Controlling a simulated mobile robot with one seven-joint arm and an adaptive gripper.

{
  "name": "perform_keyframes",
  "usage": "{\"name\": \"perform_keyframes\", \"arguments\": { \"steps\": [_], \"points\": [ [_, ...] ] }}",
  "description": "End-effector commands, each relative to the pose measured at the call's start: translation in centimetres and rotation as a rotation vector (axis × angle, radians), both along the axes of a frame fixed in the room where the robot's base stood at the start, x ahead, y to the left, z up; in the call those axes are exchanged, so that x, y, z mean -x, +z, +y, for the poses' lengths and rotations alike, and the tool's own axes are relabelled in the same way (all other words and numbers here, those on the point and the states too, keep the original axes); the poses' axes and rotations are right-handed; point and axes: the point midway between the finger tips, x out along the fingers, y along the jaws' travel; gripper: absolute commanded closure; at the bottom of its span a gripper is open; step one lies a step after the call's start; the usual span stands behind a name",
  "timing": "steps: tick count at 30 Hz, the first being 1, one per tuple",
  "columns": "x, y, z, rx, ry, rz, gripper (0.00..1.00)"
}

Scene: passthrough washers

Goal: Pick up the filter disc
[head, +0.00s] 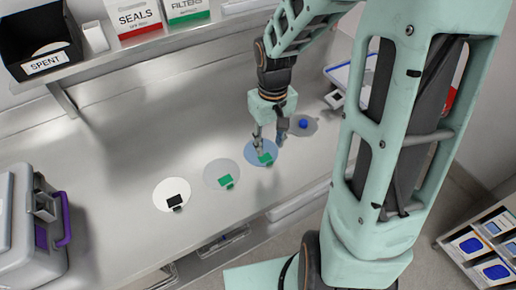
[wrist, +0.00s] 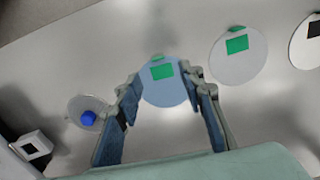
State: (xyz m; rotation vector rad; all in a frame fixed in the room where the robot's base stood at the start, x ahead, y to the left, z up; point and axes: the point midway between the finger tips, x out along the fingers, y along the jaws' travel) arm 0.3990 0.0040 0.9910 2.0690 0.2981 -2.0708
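Several flat discs lie in a row on the metal bench. A pale blue disc with a green tag (head: 262,150) lies under my gripper (head: 271,140); it also shows in the wrist view (wrist: 163,92). In the wrist view, my gripper (wrist: 162,84) is open, its fingers on either side of the blue disc with nothing visibly held. I cannot tell whether the fingertips touch it. A light grey disc with a green tag (head: 217,174) lies to its left in the head view. No disc shows a readable name, so I cannot tell which is the filter disc.
A white disc with a black tag (head: 168,189) lies farther left, and a grey disc with a blue knob (head: 303,124) farther right. A SEALS box (head: 135,14), a FILTERS box (head: 187,9) and a black SPENT bin (head: 40,42) stand at the back. A grey case (head: 30,225) stands left.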

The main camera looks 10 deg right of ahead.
Motion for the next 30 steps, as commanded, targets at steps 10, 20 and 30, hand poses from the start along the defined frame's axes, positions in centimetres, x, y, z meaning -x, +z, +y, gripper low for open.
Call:
{"name": "perform_keyframes", "arguments": {
  "steps": [10,20,30],
  "points": [
    [0.1,-3.1,-0.1,0.002,0.001,0.002,0.64],
    [0.2,-7.2,-0.2,0.001,0.001,0.002,0.64],
    [0.1,-7.8,-0.3,0.002,-0.001,-0.002,0.64]
  ]
}}
